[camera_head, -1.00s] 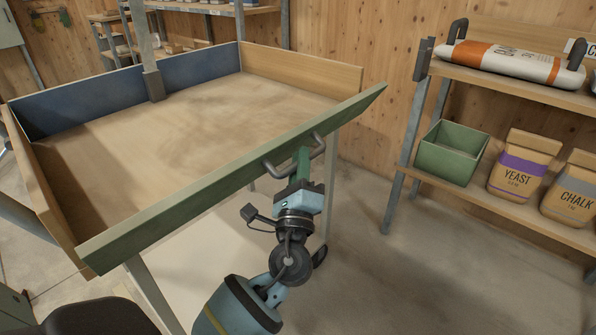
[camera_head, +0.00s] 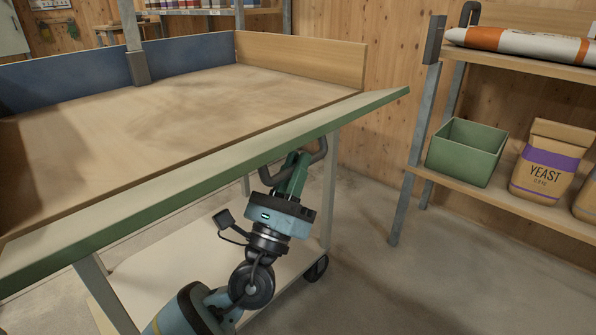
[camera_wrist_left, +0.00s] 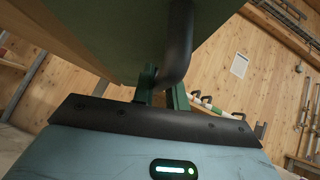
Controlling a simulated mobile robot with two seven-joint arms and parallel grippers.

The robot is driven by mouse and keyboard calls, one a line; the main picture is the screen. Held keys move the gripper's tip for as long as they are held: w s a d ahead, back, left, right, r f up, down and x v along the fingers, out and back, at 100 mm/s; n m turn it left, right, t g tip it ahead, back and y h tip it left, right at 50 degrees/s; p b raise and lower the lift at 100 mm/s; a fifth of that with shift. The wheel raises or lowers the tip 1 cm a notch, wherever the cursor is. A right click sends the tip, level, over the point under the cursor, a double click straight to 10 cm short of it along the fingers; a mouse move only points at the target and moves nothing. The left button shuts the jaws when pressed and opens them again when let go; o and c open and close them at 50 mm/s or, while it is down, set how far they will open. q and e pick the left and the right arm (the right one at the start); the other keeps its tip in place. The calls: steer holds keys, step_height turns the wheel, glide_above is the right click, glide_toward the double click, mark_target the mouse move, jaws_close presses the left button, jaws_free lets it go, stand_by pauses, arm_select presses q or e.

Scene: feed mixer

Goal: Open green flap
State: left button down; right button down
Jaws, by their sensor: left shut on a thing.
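The green flap (camera_head: 205,180) runs along the near side of the wooden mixing tray (camera_head: 180,110). It is tipped outward, with its pale strip facing up and a green face below. Its dark handle (camera_head: 319,152) hangs under the near edge towards the right. My left gripper (camera_head: 296,165) is shut on this handle from below. In the left wrist view, the dark handle (camera_wrist_left: 178,45) comes down from the green flap (camera_wrist_left: 110,30) between the green fingers (camera_wrist_left: 163,88). My right gripper is not in view.
The tray has a blue wall (camera_head: 60,82) at the back and a wooden wall (camera_head: 300,58) at the right. A shelf (camera_head: 545,205) at the right holds a green bin (camera_head: 467,152) and a yeast bag (camera_head: 548,165). Floor between cart and shelf is clear.

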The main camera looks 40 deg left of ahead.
arm_select(q)
steer(key=shift+f, duration=0.1)
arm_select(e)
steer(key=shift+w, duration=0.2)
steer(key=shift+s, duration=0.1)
arm_select(q)
steer(key=c, duration=1.5)
jaws_free()
steer(key=shift+o, duration=0.5)
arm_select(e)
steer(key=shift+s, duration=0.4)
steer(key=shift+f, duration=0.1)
arm_select(q)
steer(key=v, duration=0.8)
steer(key=shift+b, duration=0.35)
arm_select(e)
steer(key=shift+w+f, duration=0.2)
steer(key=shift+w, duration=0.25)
arm_select(q)
steer(key=shift+d, duration=0.1)
